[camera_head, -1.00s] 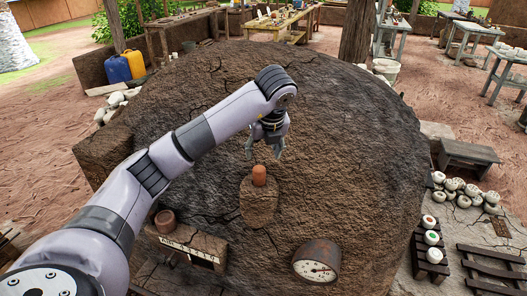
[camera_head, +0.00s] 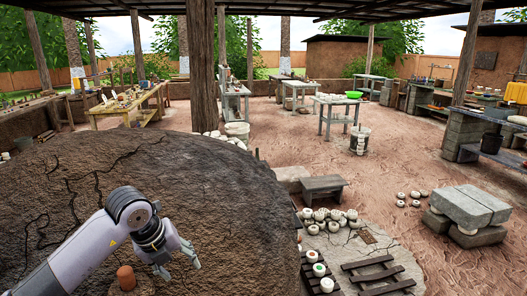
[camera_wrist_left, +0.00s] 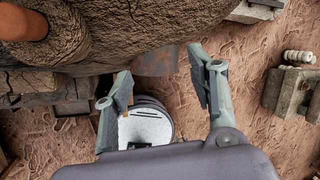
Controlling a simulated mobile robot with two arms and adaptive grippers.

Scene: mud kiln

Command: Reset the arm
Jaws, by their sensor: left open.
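My left arm reaches in from the lower left over the brown mud kiln dome (camera_head: 180,175). My left gripper (camera_head: 180,270) is open and empty, to the right of an orange clay cylinder (camera_head: 126,278) and apart from it. In the left wrist view the open fingers (camera_wrist_left: 160,72) have nothing between them, and part of the orange clay cylinder (camera_wrist_left: 22,22) shows at the upper left. My right gripper is not in view.
A low wooden bench (camera_head: 322,187), white pots (camera_head: 328,217) and a slatted pallet (camera_head: 380,275) stand right of the kiln. Open dirt floor lies beyond.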

